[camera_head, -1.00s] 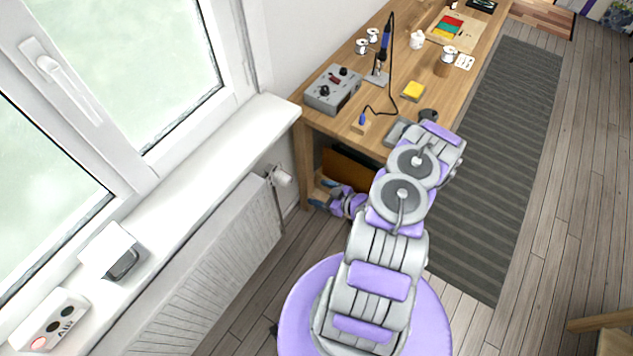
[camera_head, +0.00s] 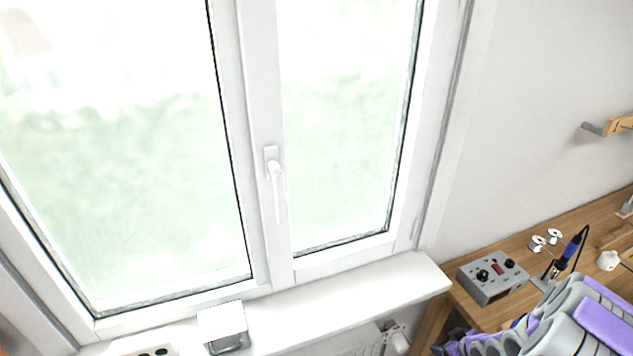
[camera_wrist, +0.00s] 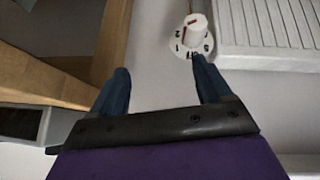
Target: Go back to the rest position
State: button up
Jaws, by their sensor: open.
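My gripper (camera_wrist: 160,90) shows in the wrist view with its two dark blue fingers apart and nothing between them. A white numbered radiator knob (camera_wrist: 192,40) is just beyond the right fingertip; I cannot tell whether they touch. In the head view my purple and grey arm fills the bottom right corner, and the gripper itself cannot be made out there.
A white window (camera_head: 268,165) stands above a white sill (camera_head: 330,300) holding a small white-and-grey box (camera_head: 223,326). A wooden bench (camera_head: 515,243) at right carries a grey control unit (camera_head: 492,277) and a blue soldering iron (camera_head: 570,248). The radiator (camera_wrist: 270,25) is at upper right in the wrist view.

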jog(key=s+a+r+m+g+h, duration=0.15)
jog(key=s+a+r, duration=0.25)
jog(key=r, duration=0.7)
jog(key=s+a+r+m+g+h, duration=0.1)
jog(key=s+a+r+g+h, duration=0.3)
jog(key=r, duration=0.7)
jog(key=s+a+r+m+g+y, duration=0.1)
jog(key=s+a+r, duration=0.5)
jog(key=s, duration=0.6)
jog(key=s+a+r+m+g+y, duration=0.2)
jog(key=s+a+r, duration=0.4)
jog(key=s+a, duration=0.5)
jog(key=shift+s+a+y, duration=0.2)
jog(key=shift+s+y, duration=0.2)
jog(key=shift+y, duration=0.15)
